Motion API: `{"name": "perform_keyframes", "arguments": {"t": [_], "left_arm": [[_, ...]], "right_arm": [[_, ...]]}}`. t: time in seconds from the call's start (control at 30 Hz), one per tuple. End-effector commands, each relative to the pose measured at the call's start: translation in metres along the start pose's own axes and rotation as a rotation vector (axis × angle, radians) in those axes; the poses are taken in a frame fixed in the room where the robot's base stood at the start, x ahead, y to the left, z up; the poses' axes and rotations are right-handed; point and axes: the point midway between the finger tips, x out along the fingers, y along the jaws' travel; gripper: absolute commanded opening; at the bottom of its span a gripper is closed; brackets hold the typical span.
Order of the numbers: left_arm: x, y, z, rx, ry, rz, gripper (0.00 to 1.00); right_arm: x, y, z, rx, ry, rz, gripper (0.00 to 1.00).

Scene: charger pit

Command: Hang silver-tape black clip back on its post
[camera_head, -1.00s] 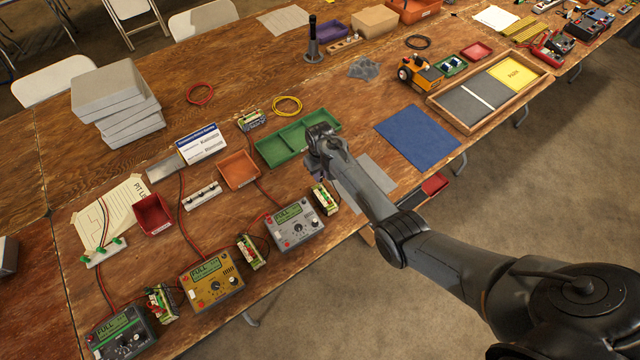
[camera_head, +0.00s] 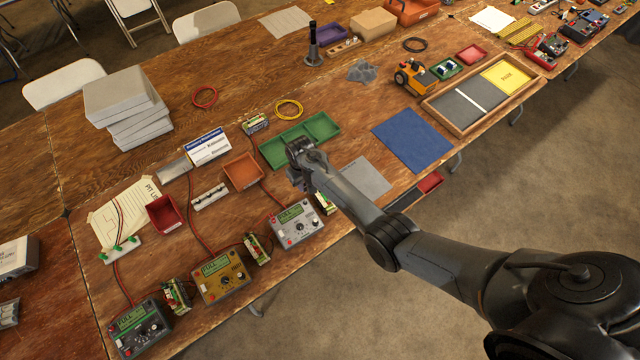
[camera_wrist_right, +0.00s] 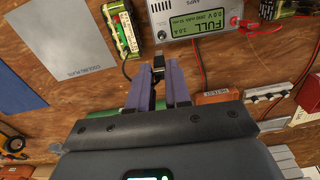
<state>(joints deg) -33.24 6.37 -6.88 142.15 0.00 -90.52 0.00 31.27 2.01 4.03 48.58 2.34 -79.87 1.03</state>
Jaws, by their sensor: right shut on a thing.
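My right gripper (camera_head: 299,182) hangs over the table between the green tray and the silver charger (camera_head: 294,223). In the right wrist view its two purple-grey fingers (camera_wrist_right: 160,72) are shut on a small black clip (camera_wrist_right: 158,62) with a greyish band. The clip is close to the silver charger (camera_wrist_right: 195,22) and a battery pack (camera_wrist_right: 120,30); whether it touches anything I cannot tell. In the head view the arm hides it. Which post belongs to the clip I cannot tell. My left gripper is out of view.
Red leads cross the table. The orange tray (camera_head: 242,171), green tray (camera_head: 322,126), and grey mat (camera_head: 364,178) surround the gripper. A white strip with green clips (camera_head: 121,249) lies left.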

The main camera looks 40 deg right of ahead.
Motion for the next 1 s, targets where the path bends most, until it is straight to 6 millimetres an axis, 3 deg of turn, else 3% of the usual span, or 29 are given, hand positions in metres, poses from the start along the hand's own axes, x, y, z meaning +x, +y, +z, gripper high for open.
{"name": "perform_keyframes", "arguments": {"t": [1.0], "left_arm": [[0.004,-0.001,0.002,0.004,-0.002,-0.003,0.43]], "right_arm": [[0.011,-0.003,0.001,0.001,0.0,0.0,0.01]]}}
